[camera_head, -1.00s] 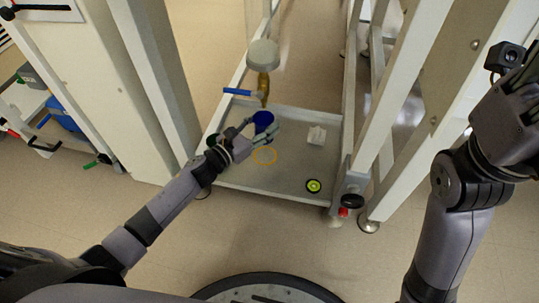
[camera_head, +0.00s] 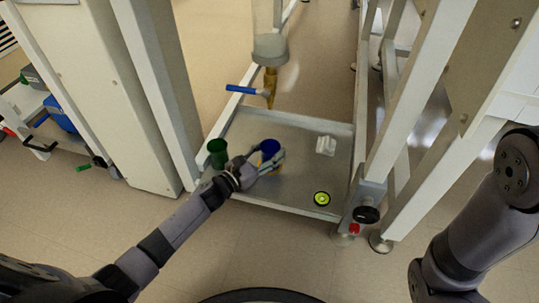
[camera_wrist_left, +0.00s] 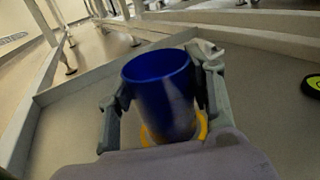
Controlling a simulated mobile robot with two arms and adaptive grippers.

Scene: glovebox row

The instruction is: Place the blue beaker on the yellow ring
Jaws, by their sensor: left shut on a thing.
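The blue beaker (camera_head: 270,148) is upright between the fingers of my left gripper (camera_head: 268,163), which is shut on it. In the left wrist view the blue beaker (camera_wrist_left: 160,88) fills the space between the two fingers (camera_wrist_left: 160,105). The yellow ring (camera_wrist_left: 202,124) shows around the lower part of the beaker in that view, partly hidden behind it. I cannot tell whether the beaker's base touches the ring or hovers above it. In the head view the ring is mostly covered by the gripper and beaker. My right gripper is out of view.
The grey tray (camera_head: 290,188) has a raised rim and stands between white frame posts. A green beaker (camera_head: 217,153) stands left of my gripper. A white object (camera_head: 326,145) and a yellow-green disc (camera_head: 321,198) lie to the right. A blue-handled valve (camera_head: 247,90) hangs behind.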

